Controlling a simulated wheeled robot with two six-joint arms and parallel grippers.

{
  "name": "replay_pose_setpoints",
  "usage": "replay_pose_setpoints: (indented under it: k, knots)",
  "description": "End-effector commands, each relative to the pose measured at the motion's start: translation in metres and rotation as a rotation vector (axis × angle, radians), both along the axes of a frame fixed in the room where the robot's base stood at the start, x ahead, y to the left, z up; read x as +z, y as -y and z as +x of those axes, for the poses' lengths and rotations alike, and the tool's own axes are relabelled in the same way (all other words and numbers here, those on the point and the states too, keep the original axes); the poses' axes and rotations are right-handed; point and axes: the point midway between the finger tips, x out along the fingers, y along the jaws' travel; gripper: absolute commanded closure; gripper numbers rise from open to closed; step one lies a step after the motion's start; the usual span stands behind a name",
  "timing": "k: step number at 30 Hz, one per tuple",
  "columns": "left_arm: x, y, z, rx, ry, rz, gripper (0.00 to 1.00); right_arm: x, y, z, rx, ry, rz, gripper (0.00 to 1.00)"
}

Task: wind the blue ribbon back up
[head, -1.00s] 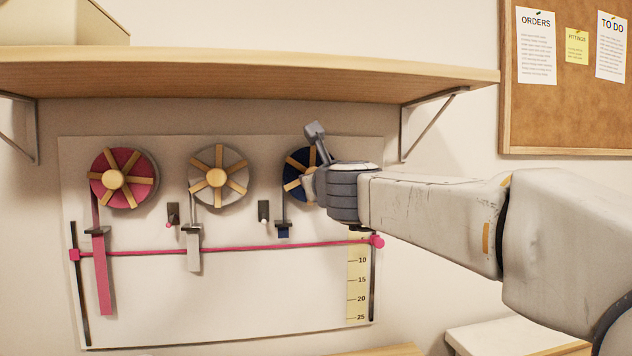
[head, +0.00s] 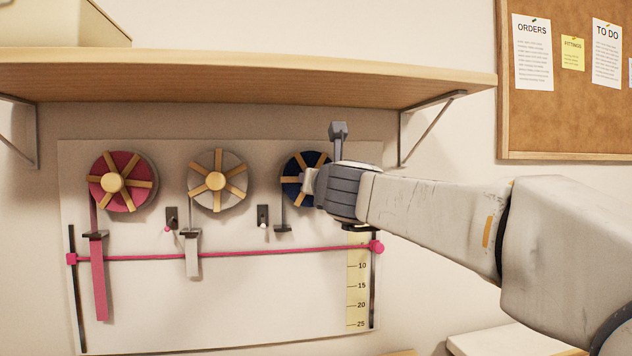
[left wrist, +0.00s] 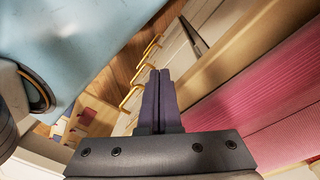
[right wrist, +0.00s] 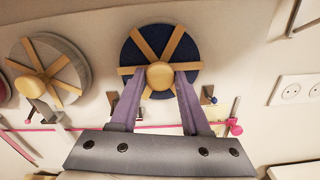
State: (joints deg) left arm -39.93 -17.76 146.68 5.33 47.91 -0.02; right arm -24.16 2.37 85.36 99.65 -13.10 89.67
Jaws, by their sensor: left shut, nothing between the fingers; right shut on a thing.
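The blue ribbon reel (head: 292,192) is the rightmost of three on the wall board; it has wooden spokes and a round wooden hub (right wrist: 160,76). My right gripper (right wrist: 168,76) is shut on this hub, and its arm covers the reel's right side in the head view. A narrow strip of blue ribbon (head: 282,212) runs down from the reel to a small dark guide (head: 282,229). No blue tail shows below the guide in the head view. My left gripper (left wrist: 160,82) is shut and empty, away from the board, and shows only in the left wrist view.
A pink reel (head: 122,165) and a grey-white reel (head: 217,165) hang to the left, their ribbons hanging below guides. A wooden shelf (head: 250,80) juts out above the reels.

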Motion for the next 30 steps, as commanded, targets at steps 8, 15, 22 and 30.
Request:
replay_pose_setpoints:
  k: [8,15,22,30]
  knots:
    - [0.0,0.0,0.0,0.0,0.0,0.0,1.0,-0.002,-0.002,0.0,0.004,-0.003,-0.002,1.0]
    - [0.0,0.0,0.0,0.0,0.0,0.0,1.0,-0.001,-0.001,0.0,0.001,-0.002,-0.001,0.24]
    - [-0.001,0.0,0.0,0.0,0.0,0.0,1.0,-0.001,0.0,-0.005,0.001,-0.001,-0.001,0.24]
    - [-0.008,0.0,0.0,0.0,0.0,0.0,1.0,-0.001,0.009,-0.051,0.004,0.002,0.0,0.24]
